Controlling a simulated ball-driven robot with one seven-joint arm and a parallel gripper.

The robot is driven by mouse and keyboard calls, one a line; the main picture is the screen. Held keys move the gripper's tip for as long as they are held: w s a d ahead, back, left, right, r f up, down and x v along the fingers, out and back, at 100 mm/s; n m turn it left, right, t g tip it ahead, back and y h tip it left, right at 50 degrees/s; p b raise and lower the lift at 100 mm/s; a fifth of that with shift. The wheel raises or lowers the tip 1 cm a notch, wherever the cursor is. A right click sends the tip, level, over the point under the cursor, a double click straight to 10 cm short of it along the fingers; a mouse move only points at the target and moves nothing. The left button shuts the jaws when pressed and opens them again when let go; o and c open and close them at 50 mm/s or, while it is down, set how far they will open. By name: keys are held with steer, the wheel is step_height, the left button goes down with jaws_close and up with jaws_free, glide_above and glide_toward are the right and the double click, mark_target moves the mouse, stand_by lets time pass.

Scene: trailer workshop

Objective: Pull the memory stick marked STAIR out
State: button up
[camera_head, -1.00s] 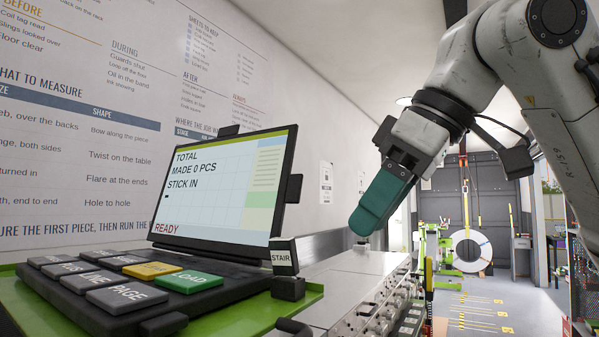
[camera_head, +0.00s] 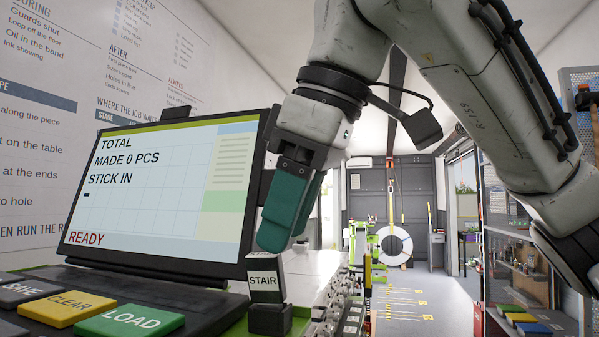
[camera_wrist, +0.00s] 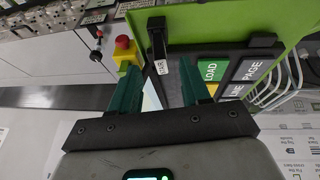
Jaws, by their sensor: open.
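The memory stick marked STAIR (camera_head: 264,281) is a dark block with a white label, upright in a black socket (camera_head: 270,319) at the console's right front corner. In the wrist view the STAIR stick (camera_wrist: 161,66) shows beyond the fingertips, in line with the gap between them. My gripper (camera_head: 276,240) has green fingers pointing down, just above and behind the stick in the head view. The fingers overlap in that view. In the wrist view my gripper (camera_wrist: 158,76) is open with nothing between its fingers. Whether a finger touches the stick cannot be told.
The console screen (camera_head: 165,190) reads TOTAL, MADE 0 PCS, STICK IN, READY. The green LOAD key (camera_head: 130,320) and yellow CLEAR key (camera_head: 60,308) lie left of the stick. A red emergency button (camera_wrist: 122,42) on yellow stands left in the wrist view. Machine rollers lie right of the stick.

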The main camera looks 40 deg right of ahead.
mark_target(272, 304)
steer(key=shift+p+x, duration=0.3)
steer(key=shift+x, duration=2.55)
jaws_close()
